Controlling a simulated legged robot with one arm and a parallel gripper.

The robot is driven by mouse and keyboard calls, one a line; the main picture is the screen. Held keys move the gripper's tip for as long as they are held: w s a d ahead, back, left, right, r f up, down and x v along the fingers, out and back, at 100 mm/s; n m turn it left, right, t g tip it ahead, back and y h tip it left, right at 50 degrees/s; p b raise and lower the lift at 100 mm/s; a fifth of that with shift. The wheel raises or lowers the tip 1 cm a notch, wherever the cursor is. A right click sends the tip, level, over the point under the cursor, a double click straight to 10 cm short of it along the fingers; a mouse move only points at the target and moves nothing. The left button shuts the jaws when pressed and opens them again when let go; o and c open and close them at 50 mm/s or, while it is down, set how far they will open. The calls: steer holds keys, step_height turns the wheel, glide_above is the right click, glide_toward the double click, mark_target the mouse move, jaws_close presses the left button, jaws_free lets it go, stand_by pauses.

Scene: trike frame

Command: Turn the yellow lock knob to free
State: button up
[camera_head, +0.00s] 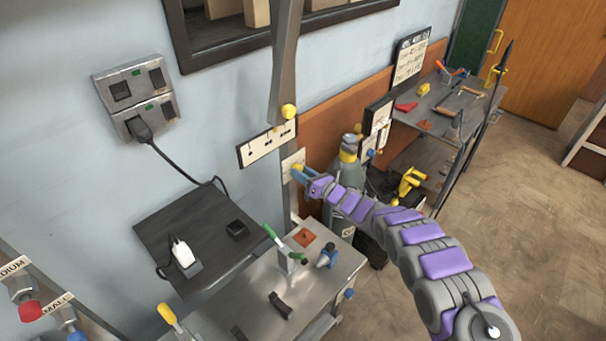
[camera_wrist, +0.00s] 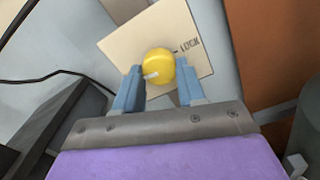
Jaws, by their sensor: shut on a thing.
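The yellow lock knob (camera_wrist: 159,66) sits on a cream plate (camera_wrist: 120,45) with the printed word "LOCK" to the knob's right in the wrist view. A pale mark on the knob's face points toward the lower left. My gripper (camera_wrist: 160,82) has its blue fingers on either side of the knob and is shut on it. In the head view my gripper (camera_head: 300,174) is at the cream plate (camera_head: 291,163) on the grey metal post, and the knob is mostly hidden there by the fingers.
Another yellow ball knob (camera_head: 288,111) is higher on the post, beside a white plate (camera_head: 268,143) with slots. A metal workbench (camera_head: 250,305) with clamps stands below. A grey-green cylinder (camera_head: 345,175) stands just right of my gripper. A dark shelf (camera_head: 195,222) is at left.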

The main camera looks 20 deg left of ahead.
steer(key=shift+f+n, duration=0.3)
steer(key=shift+n, duration=0.4)
steer(key=o, duration=0.6)
steer(key=shift+o, duration=1.1)
steer(key=shift+w, duration=0.15)
steer(key=shift+o, duration=1.2)
steer(key=shift+a, duration=0.1)
steer(key=shift+r, duration=0.1)
steer(key=p+v, duration=0.2)
steer(key=v, duration=1.5)
steer(key=shift+p, duration=0.3)
